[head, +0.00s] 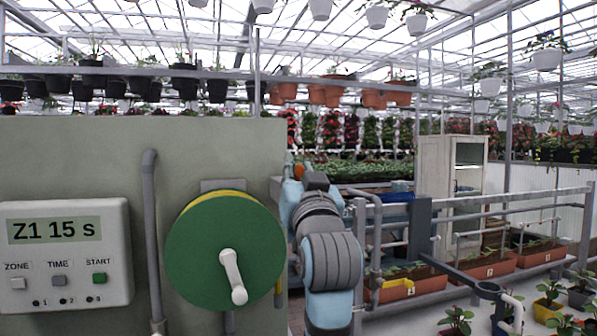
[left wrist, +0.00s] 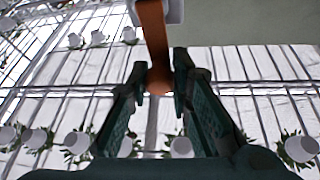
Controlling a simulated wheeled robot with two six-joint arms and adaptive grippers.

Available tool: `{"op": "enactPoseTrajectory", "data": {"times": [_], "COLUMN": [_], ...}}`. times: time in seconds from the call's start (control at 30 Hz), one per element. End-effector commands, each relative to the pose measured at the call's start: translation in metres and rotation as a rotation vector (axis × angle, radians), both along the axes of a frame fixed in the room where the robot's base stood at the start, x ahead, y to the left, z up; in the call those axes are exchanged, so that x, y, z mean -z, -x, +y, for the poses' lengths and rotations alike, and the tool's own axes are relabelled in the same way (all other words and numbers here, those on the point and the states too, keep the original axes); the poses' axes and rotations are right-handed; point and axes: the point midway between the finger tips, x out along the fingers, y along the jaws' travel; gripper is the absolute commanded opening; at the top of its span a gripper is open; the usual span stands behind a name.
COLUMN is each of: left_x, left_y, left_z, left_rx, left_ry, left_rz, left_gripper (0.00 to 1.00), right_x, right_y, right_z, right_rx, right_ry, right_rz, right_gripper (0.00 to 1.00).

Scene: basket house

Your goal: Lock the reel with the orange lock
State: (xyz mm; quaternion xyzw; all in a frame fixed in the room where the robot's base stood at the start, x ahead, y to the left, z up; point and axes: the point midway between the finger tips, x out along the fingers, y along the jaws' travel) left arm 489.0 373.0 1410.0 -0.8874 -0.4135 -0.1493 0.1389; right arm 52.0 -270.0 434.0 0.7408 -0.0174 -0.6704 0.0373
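The reel (head: 215,252) is a green disc with a yellow rim, mounted on a grey-green wall, with a white crank handle (head: 233,277) at its middle. Just right of the reel, my left arm reaches forward past the wall's right edge. The orange lock (head: 298,171) shows as a small patch beyond my left wrist. In the left wrist view the lock (left wrist: 155,35) is an orange-brown bar running down from a pale bracket (left wrist: 172,8). My right gripper is out of view.
A timer box (head: 64,255) reading "Z1 15 s" and a grey pipe (head: 152,240) are on the wall left of the reel. Right of my arm stand metal railings (head: 480,203), long planters (head: 490,267), a white cabinet (head: 452,185) and potted plants (head: 549,305).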

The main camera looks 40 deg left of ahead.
Motion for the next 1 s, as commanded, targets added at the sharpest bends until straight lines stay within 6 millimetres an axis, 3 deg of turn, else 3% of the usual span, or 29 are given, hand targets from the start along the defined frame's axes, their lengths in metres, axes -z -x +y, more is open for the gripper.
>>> {"op": "enactPoseTrajectory", "data": {"times": [0.07, 0.53, 1.0], "left_x": [0.0, 0.002, 0.008], "left_y": [0.0, 0.003, 0.017], "left_z": [0.0, 0.002, 0.012], "left_rx": [0.0, 0.0, 0.0], "left_ry": [0.0, 0.042, 0.253], "left_rz": [0.0, -0.057, -0.363], "left_gripper": [0.0, 0.0, 0.0], "right_x": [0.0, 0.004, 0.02], "right_y": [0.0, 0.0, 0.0], "right_z": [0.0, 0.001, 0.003], "right_rx": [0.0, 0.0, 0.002], "right_ry": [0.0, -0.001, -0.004], "right_rz": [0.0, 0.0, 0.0], "right_gripper": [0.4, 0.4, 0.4]}}
